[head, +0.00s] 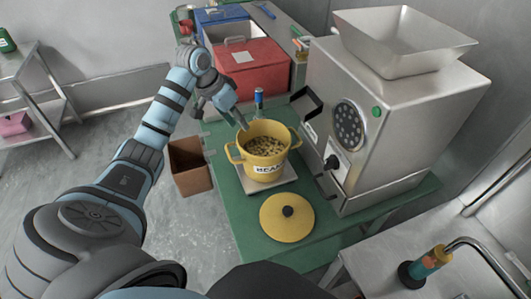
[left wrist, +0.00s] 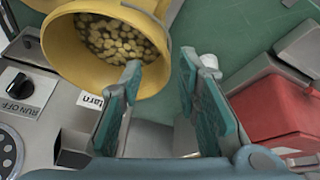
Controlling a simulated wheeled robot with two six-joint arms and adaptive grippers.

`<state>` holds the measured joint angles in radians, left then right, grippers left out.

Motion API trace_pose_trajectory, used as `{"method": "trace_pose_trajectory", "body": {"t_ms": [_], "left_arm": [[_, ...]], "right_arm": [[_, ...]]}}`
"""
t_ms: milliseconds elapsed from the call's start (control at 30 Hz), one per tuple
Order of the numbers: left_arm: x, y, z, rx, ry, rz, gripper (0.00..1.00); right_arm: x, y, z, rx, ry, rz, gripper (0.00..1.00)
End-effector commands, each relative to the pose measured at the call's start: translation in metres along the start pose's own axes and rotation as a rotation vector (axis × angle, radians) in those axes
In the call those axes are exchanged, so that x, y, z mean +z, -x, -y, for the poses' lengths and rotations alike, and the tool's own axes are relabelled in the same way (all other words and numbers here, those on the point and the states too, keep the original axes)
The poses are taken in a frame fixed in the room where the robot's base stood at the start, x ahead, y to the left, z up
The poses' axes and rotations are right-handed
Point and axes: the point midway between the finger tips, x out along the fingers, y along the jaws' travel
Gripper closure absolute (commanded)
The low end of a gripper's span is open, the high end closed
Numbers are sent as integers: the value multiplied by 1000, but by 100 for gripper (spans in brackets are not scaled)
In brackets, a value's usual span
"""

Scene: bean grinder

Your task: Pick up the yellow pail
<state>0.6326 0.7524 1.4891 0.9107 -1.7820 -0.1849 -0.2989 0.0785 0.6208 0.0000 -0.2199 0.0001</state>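The yellow pail (head: 265,170) is upright, full of pale beans, and has a handle on each side and a label on its front. It stands on a pale metal plate (head: 286,186) on the green table. In the left wrist view the pail (left wrist: 72,52) fills the upper left. My left gripper (head: 226,112) is behind and left of the pail's rim in the head view. Its fingers (left wrist: 160,90) are apart in the left wrist view, with nothing held between them. One fingertip overlaps the pail's edge there; I cannot tell whether it touches. My right gripper is not in view.
A grinder (head: 385,115) stands close on the pail's right. A yellow lid (head: 285,228) lies in front. A red box (head: 252,75) and blue box (head: 220,16) are behind; a small blue-topped bottle (head: 259,98) is just behind the pail. A brown bin (head: 190,170) is left of the table.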

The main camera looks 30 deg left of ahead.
Motion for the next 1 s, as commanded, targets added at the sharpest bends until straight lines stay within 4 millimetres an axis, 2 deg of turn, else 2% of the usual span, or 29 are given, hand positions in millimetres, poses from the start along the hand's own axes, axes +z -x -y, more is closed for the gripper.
{"method": "trace_pose_trajectory", "body": {"t_ms": [33,167,467,700,867,900,1000], "left_arm": [[0,-14,-1,4,-1,1,70],[0,-32,0,1,0,1,70],[0,-82,8,1,1,0,70],[0,-84,8,-1,0,-1,72],[0,-84,8,-1,0,-1,97],[0,-84,8,-1,0,-1,100],[0,-84,8,-1,0,-1,100]], "right_arm": [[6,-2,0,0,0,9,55],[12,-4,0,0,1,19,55],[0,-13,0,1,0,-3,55],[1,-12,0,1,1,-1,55],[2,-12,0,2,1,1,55],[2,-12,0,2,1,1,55],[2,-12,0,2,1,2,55]]}}
